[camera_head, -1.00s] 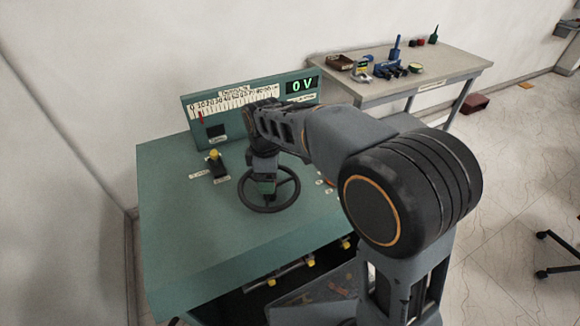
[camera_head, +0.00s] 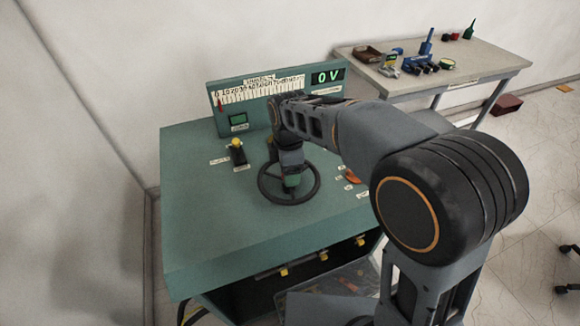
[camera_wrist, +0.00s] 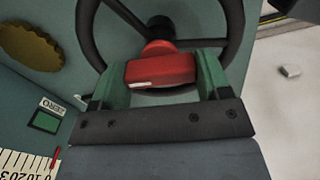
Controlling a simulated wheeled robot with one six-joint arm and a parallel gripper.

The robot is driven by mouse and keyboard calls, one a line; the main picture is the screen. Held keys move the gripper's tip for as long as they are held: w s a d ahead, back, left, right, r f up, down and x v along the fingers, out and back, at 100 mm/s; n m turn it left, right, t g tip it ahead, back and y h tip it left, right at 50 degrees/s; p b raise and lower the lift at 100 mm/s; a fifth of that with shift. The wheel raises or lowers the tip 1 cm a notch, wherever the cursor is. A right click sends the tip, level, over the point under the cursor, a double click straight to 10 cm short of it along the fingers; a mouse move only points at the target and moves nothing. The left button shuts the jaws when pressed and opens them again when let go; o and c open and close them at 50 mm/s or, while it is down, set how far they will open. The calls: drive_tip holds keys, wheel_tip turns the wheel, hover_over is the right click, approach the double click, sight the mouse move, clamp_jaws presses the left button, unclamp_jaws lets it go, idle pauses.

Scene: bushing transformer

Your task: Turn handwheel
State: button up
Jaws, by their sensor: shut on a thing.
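The black spoked handwheel (camera_head: 264,193) lies on the sloping top of the green console (camera_head: 200,185). My gripper (camera_head: 291,182) reaches down over its middle and hides the hub in the head view. In the wrist view, my gripper's green fingers (camera_wrist: 160,76) are shut on the red block (camera_wrist: 160,70) at the handwheel's centre. The wheel's dark rim (camera_wrist: 88,38) and spokes show behind it. The gauge (camera_head: 262,90) has its red pointer near 0, and the display (camera_head: 327,76) reads 0 V. The green lamp (camera_head: 238,120) is lit; it is labelled ZERO in the wrist view (camera_wrist: 46,122).
A table (camera_head: 480,60) with small tools is at the back right. Several yellow-ended parts (camera_head: 283,271) sit at the console's front.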

drive_tip(key=o, duration=1.3)
wheel_tip(320, 180, up, 14)
drive_tip(key=shift+f, duration=0.1)
